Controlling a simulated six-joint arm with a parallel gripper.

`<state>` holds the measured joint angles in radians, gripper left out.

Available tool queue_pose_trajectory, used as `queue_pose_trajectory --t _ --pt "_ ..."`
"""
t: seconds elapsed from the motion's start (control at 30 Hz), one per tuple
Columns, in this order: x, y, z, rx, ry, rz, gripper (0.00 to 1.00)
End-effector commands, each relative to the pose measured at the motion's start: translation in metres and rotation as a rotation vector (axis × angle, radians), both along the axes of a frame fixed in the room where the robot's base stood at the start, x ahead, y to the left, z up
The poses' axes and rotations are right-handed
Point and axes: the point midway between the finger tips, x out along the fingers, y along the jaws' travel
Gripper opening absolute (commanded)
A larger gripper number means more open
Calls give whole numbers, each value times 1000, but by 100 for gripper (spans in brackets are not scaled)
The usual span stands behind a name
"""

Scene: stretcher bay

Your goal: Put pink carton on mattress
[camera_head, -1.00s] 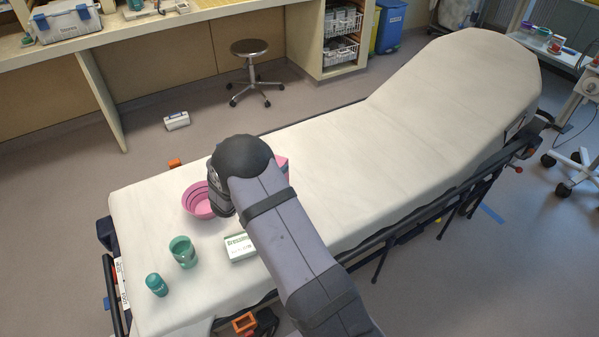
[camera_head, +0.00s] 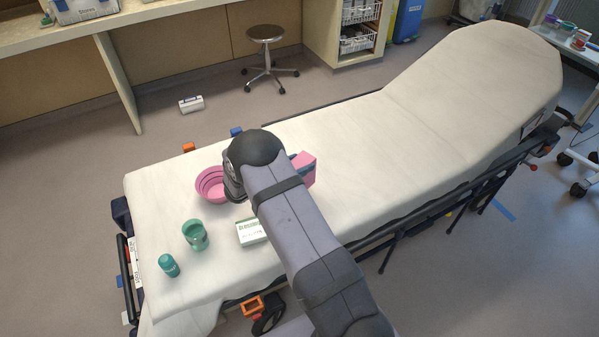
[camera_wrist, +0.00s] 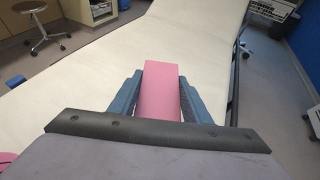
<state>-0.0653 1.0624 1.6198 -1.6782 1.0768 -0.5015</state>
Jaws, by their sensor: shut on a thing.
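The pink carton (camera_wrist: 159,100) is upright in the wrist view, between the two blue-grey fingers of my gripper (camera_wrist: 160,78), which is shut on it. In the head view the pink carton (camera_head: 306,164) shows partly past the right side of my wrist, over the middle of the bed's near part. The mattress (camera_head: 350,140) is cream-coloured and spreads under and beyond the carton. I cannot tell whether the carton's underside touches it. My arm hides most of the gripper in the head view.
A pink bowl (camera_head: 209,187), a green cup (camera_head: 195,235), a teal bottle (camera_head: 168,265) and a white-and-green box (camera_head: 250,231) stand on the left part of the mattress. The mattress to the right is clear, up to the raised backrest (camera_head: 480,80).

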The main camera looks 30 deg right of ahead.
Motion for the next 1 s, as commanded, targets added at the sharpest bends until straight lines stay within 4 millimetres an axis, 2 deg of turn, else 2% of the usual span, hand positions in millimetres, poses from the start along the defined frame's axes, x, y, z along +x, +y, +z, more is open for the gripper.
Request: queue_pose_trajectory --t 0.33,0.7,1.0 --pt "1 0 -11 -2 0 1 0" --pt "1 0 -45 -1 -2 1 0" --pt "1 0 -47 -2 -4 1 0"
